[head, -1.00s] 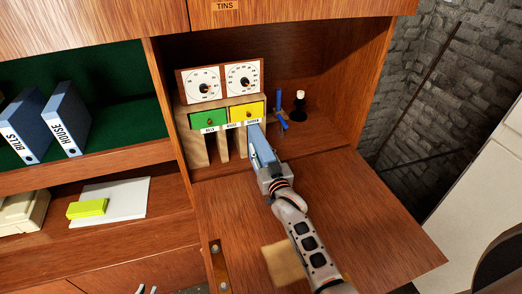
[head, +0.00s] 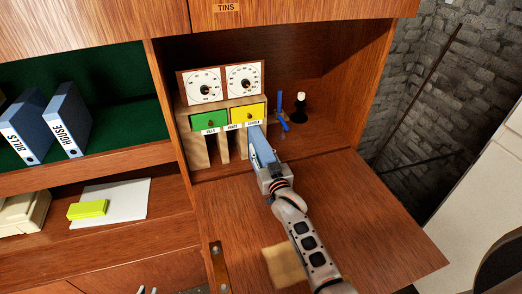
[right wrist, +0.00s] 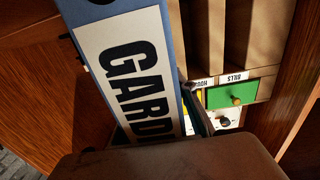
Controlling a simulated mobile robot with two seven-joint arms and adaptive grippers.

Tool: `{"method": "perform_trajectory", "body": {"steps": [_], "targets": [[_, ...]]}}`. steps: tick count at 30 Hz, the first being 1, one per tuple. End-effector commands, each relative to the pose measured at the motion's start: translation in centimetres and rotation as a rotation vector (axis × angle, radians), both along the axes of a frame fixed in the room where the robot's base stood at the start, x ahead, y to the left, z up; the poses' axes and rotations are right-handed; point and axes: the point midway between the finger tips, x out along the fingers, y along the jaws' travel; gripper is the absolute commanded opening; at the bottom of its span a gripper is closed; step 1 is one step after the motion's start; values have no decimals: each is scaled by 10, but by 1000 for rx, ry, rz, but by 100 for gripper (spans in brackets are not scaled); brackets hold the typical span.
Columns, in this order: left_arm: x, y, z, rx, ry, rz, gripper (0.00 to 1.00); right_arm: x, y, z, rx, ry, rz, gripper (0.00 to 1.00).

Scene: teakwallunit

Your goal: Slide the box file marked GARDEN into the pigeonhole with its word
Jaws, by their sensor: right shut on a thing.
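The blue box file (head: 262,148) is held in my right gripper (head: 272,178), which is shut on its near end. Its white label reads "GARD", the rest hidden, in the right wrist view (right wrist: 125,75). The wooden pigeonhole unit (head: 196,153) stands in the cabinet, with labels BILLS, HOUSE and GARDEN from left to right. The file's far end is at the right pigeonhole, below the GARDEN label (head: 254,124), and covers its opening; how far it is inside cannot be told. My left gripper (head: 147,290) barely shows at the bottom edge, its tips apart and empty.
Green (head: 209,119) and yellow (head: 247,113) drawers and two dials sit above the pigeonholes. A blue stand (head: 281,113) and a dark bottle (head: 299,108) stand close to the right. The lowered flap (head: 370,225) is mostly clear. BILLS and HOUSE files stand on the left shelf.

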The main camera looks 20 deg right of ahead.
Motion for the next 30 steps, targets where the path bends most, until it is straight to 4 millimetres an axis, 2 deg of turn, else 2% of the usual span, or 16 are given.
{"method": "perform_trajectory", "body": {"steps": [30], "targets": [[0, 0, -1, 0, 1, 0, 14, 8, 0, 1, 1, -2, 0, 0]]}}
